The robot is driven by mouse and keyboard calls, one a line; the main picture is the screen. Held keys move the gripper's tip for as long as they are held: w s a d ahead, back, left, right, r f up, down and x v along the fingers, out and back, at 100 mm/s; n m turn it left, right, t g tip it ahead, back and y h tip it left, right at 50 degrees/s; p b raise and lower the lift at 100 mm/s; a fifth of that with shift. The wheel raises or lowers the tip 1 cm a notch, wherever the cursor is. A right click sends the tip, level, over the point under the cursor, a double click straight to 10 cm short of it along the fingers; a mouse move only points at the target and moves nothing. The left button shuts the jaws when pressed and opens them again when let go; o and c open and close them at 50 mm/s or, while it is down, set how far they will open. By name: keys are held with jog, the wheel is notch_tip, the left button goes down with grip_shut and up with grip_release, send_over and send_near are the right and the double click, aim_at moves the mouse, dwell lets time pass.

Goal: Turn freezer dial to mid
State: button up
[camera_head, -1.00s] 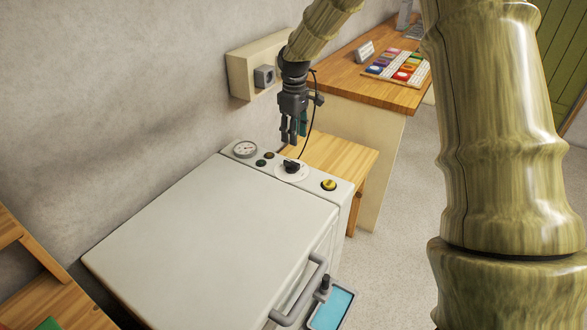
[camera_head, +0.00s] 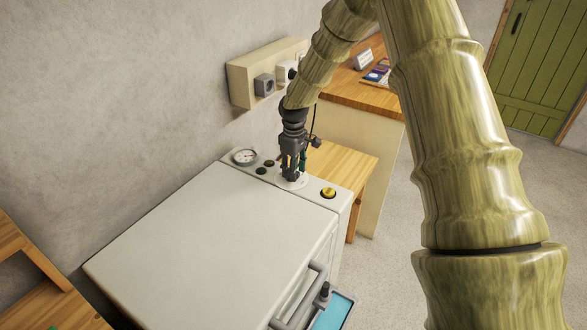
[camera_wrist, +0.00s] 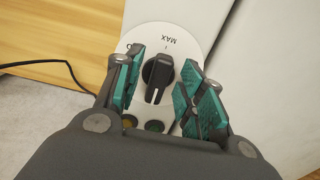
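The freezer dial is a black knob (camera_wrist: 157,76) on a round white plate (camera_wrist: 200,44); the plate's edge also shows in the head view (camera_head: 301,183). In the wrist view the knob's narrow bar reaches toward the bottom of the picture. "MAX" reads upside down at the plate's top, with a small tick below it. My gripper (camera_head: 291,174) is low over the dial. In the wrist view its teal-padded fingers (camera_wrist: 162,76) are open, one on each side of the knob, with gaps visible. In the head view the gripper hides the knob.
The white freezer (camera_head: 215,240) carries a gauge (camera_head: 245,156), small dark round parts beside it, and a yellow knob (camera_head: 328,193). A wall box (camera_head: 264,84) with sockets is behind my arm. A wooden stool (camera_head: 345,165) and a counter (camera_head: 365,92) stand beyond the freezer.

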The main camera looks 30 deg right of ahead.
jog(key=shift+f, duration=0.25)
jog(key=shift+c, duration=0.4)
grip_shut()
